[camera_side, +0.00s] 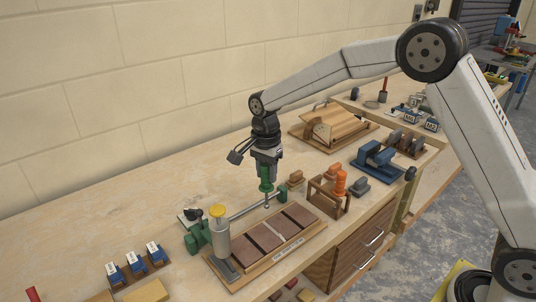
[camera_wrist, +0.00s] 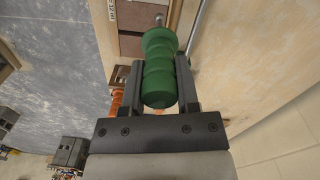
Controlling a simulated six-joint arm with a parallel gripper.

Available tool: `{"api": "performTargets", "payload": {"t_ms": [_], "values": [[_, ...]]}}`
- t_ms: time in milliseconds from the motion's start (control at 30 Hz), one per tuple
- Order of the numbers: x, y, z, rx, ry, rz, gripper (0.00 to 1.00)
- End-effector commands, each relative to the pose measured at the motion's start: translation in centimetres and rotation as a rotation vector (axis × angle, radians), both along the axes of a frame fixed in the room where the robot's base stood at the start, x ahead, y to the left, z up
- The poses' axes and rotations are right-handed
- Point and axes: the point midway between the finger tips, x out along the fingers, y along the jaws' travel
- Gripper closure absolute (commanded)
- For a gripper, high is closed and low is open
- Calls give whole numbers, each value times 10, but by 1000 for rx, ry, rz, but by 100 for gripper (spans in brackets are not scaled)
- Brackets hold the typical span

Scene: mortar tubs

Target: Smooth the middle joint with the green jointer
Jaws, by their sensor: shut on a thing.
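My gripper (camera_side: 266,168) is shut on the green jointer (camera_side: 266,182) and holds it upright. The wrist view shows its ridged green handle (camera_wrist: 159,68) between the two fingers, with a metal shank beyond. In the side view the jointer is over the back edge of a wooden board (camera_side: 238,278) that bears a row of reddish-brown tiles (camera_side: 264,236). Its lower end is close to the tiles; I cannot tell whether it touches. Joints show between the tiles, but the left end of the row is partly hidden by a grey cylinder. Tiles also show in the wrist view (camera_wrist: 131,46).
The grey cylinder with a yellow top (camera_side: 218,211) and a green fixture (camera_side: 195,239) stand at the board's left. A metal rod runs behind the tiles. A wooden rack with orange-handled tools (camera_side: 340,184) stands right; blue-and-white packs (camera_side: 135,261) stand left. The back-left bench is clear.

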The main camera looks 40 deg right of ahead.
Motion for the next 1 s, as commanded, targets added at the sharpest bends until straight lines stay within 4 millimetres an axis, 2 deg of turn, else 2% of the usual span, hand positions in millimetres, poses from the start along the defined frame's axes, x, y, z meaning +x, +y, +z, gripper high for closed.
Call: {"api": "performTargets", "payload": {"t_ms": [100, 467, 1000], "values": [[8, 2, 0, -14, -30, 2, 100], [8, 2, -6, -14, -29, 0, 100], [8, 2, -43, -14, -29, 0, 100]]}}
